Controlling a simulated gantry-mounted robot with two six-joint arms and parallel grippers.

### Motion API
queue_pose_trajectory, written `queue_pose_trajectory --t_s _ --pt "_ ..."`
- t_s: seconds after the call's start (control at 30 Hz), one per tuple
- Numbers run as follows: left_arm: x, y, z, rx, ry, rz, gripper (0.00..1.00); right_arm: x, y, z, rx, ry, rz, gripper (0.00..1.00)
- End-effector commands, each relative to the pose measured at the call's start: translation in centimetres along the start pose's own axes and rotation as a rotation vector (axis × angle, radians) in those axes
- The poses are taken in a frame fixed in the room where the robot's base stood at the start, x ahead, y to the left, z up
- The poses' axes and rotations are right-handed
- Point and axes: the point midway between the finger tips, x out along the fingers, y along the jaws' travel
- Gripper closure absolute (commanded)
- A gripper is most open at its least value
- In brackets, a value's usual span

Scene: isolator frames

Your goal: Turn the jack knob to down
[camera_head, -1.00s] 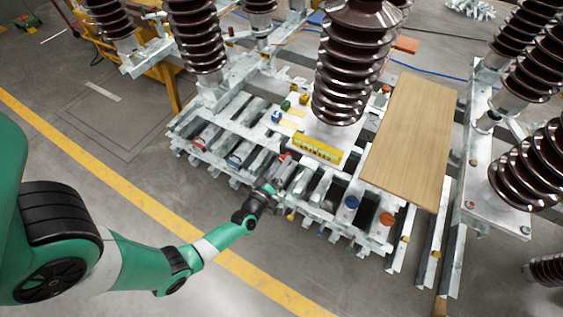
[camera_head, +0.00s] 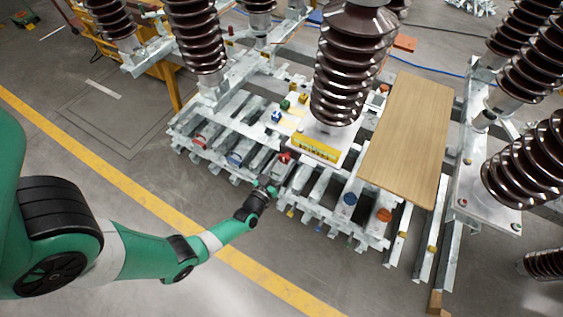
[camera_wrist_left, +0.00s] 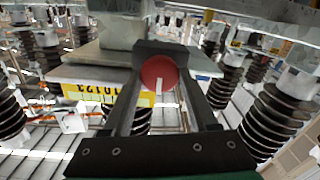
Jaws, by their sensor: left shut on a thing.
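A round red knob (camera_wrist_left: 158,73) with a white mark on its lower part shows in the left wrist view. It sits in front of a grey metal plate, beside a yellow number label (camera_wrist_left: 115,97). My left gripper (camera_wrist_left: 165,62) is shut on this knob, with dark fingers on both sides of it. In the head view, my left gripper (camera_head: 273,184) reaches the near edge of the metal frame, close to a small red part (camera_head: 285,157) left of the yellow label (camera_head: 314,147). The knob's grip is too small to make out there. My right gripper does not show.
Tall brown ribbed insulators (camera_head: 347,65) rise from the slatted metal frame (camera_head: 335,213). A wooden board (camera_head: 408,140) lies to the right. Blue and orange discs sit near the frame's right end. The grey floor in front, with a yellow line (camera_head: 140,185), is clear.

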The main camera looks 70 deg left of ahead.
Motion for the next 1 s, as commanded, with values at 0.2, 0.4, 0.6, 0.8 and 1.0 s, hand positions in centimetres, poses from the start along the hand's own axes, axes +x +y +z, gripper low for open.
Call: queue_pose_trajectory --t_s 0.2,0.4,0.6,0.8,1.0 --pt "0.04 0.06 -0.14 0.041 0.004 0.001 0.96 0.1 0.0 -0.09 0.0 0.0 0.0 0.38" --pt "0.04 0.06 -0.13 0.047 0.004 0.001 0.96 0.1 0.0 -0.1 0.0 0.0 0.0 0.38" --pt "0.04 0.05 -0.13 0.047 0.004 0.001 0.96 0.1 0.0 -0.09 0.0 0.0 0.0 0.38" --pt "0.02 0.04 -0.08 0.045 0.003 0.0 0.11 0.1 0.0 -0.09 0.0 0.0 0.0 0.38" --pt "0.0 0.02 -0.03 0.045 0.001 0.0 0.11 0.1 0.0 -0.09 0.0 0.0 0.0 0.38"
